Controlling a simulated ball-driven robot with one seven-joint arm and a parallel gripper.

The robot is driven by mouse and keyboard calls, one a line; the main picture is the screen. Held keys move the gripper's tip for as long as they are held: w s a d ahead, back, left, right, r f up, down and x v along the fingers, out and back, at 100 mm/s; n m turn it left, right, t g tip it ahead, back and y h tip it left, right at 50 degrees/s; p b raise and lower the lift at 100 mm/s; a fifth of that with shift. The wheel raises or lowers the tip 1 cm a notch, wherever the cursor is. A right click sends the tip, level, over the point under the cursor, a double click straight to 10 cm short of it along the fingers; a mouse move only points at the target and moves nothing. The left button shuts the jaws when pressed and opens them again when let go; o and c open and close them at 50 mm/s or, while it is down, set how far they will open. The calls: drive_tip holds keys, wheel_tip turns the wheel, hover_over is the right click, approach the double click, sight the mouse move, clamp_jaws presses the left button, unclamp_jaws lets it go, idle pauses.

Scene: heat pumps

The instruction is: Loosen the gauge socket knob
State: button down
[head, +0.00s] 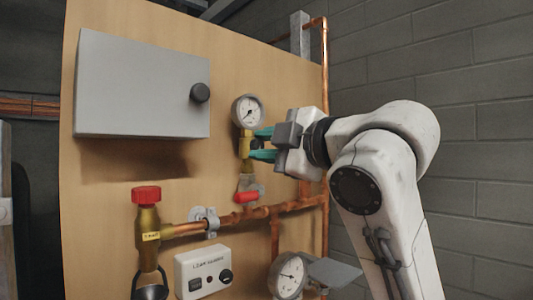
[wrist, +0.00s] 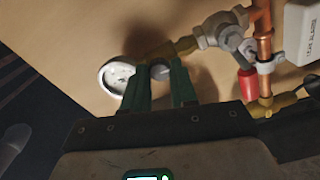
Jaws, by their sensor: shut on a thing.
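My gripper (head: 261,144) reaches in from the right with its teal fingers at the brass gauge socket (head: 245,146), below the round white gauge (head: 248,111). In the wrist view the fingers of my gripper (wrist: 159,70) stand on both sides of a grey round knob (wrist: 160,72) and are shut on it. The gauge also shows in the wrist view (wrist: 117,76), left of the fingers. The fingers hide part of the knob, and I cannot tell how far it is turned.
A red-handled valve (head: 246,197) sits just below the socket. Copper pipe (head: 290,206) runs under it. A grey box (head: 140,85) with a black knob is at upper left. A red-capped brass valve (head: 147,225), a leak alarm box (head: 204,272) and a second gauge (head: 288,274) are lower down.

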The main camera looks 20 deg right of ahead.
drive_tip(key=n+b, duration=0.1)
drive_tip(key=n, duration=0.3)
drive_tip(key=shift+f+n+b, duration=0.1)
drive_tip(key=shift+n+b, duration=0.2)
drive_tip(key=shift+n, duration=0.1)
drive_tip(key=shift+f+n+b, duration=0.2)
drive_tip(key=shift+n+b, duration=0.85)
drive_tip(key=shift+n, duration=5.45)
drive_tip(key=c, duration=0.9)
unclamp_jaws()
drive_tip(key=shift+r, duration=0.15)
drive_tip(key=b+v, duration=0.2)
drive_tip(key=v, duration=0.8)
drive_tip(key=shift+s+d, duration=0.15)
drive_tip(key=shift+s, duration=0.25)
